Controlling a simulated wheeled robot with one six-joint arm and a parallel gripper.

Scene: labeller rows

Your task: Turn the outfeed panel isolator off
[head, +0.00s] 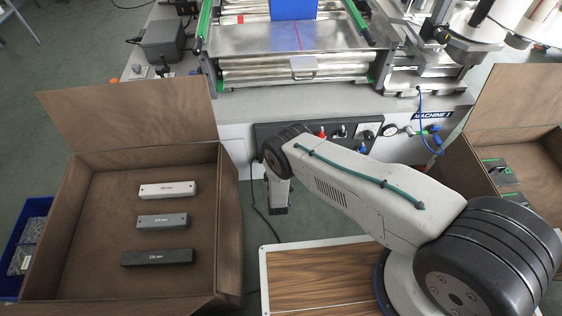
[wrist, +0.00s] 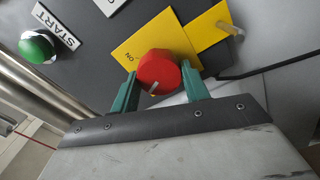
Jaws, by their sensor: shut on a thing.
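In the wrist view, a red rotary isolator knob (wrist: 157,72) stands on a yellow plate (wrist: 150,38) marked ON at its upper left. A short pale pointer line shows at the knob's lower-left edge; the OFF mark is not visible. My gripper (wrist: 160,80) has one teal finger on each side of the knob and is shut on it. In the head view my arm bends down in front of the machine, and my gripper's fingers cannot be made out there.
A green START button (wrist: 36,46) is left of the knob, and a metal piece (wrist: 231,29) sits on the yellow tab at right. An open brown box (head: 90,180) holds several labelled bars at left. Another box (head: 505,100) stands at right.

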